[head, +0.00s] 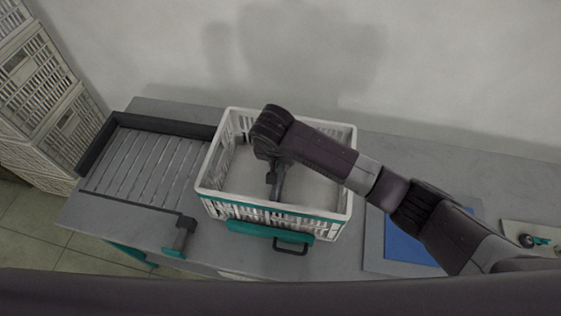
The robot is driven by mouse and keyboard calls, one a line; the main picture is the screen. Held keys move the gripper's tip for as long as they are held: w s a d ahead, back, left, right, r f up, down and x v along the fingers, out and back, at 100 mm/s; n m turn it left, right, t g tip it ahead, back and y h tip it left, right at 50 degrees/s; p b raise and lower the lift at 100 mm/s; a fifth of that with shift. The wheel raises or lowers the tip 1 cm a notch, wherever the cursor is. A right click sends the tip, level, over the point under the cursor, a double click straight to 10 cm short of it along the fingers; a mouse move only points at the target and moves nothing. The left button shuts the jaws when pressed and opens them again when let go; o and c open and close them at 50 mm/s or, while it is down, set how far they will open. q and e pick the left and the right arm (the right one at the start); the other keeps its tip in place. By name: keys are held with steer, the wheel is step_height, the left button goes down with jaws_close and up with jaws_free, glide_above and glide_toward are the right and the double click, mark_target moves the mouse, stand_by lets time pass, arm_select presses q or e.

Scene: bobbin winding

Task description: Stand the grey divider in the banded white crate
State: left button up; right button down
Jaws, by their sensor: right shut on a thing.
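The white crate (346,207) with a teal band stands on the grey table, with slotted walls and an open top. My right gripper (275,188) reaches down inside it from above, left of its middle, and is shut. What it holds, most likely the grey divider, is mostly hidden by the gripper and the crate's front wall. I cannot tell whether it touches the crate floor. My left gripper is not in view.
A slatted tray or roller bed (140,165) with a dark frame lies left of the crate. A teal part with a dark handle (291,247) sits at the crate's front. A blue mat (405,246) lies right. Stacked crates (40,85) stand far left.

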steer(key=c, duration=1.8)
jaws_free()
steer(key=shift+c, duration=0.2)
steer(key=shift+r, duration=0.1)
steer(key=v, duration=1.2)
steer(key=shift+a, duration=0.1)
